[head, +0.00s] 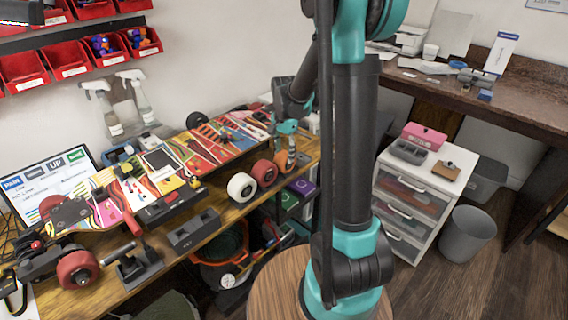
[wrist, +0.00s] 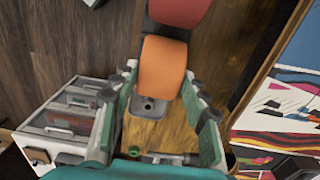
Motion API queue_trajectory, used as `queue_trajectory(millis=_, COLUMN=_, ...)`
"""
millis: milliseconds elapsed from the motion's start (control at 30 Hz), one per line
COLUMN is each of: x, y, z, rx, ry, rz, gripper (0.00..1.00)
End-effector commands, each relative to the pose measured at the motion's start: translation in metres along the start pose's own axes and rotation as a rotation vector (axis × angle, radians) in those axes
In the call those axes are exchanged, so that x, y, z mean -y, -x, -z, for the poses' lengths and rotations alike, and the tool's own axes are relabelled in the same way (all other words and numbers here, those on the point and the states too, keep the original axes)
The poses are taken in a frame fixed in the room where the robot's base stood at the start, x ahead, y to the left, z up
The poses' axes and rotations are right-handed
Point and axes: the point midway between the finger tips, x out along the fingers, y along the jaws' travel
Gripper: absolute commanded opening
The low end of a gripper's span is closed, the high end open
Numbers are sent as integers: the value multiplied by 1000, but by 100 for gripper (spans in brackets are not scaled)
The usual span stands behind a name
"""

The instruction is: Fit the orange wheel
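The orange wheel (head: 282,161) is at the right end of the workbench, last in a row with a red wheel (head: 264,172) and a white wheel (head: 242,186). My gripper (head: 288,138) points down just above and around it. In the wrist view the orange wheel (wrist: 162,68) lies between the fingertips of my gripper (wrist: 160,74), with narrow gaps; contact is not clear. The fingers look open.
Grey holders (head: 193,231) stand along the bench's front edge. A monitor (head: 48,184), spray bottles (head: 137,97) and red bins (head: 70,57) are behind. A white drawer unit (head: 425,200) and a grey waste bin (head: 468,235) stand to the right, with open floor near them.

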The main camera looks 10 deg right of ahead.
Motion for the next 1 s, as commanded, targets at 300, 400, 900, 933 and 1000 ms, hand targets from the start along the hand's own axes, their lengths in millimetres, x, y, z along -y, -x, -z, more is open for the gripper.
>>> queue_trajectory(millis=300, x=0, y=0, z=0, rx=0, ry=0, rz=0, gripper=14)
queue_trajectory(millis=400, x=0, y=0, z=0, rx=0, ry=0, rz=0, gripper=14)
queue_trajectory(millis=900, x=0, y=36, z=0, rx=0, ry=0, rz=0, gripper=14)
queue_trajectory(millis=933, x=0, y=39, z=0, rx=0, ry=0, rz=0, gripper=14)
queue_trajectory(millis=1000, x=0, y=46, z=0, rx=0, ry=0, rz=0, gripper=14)
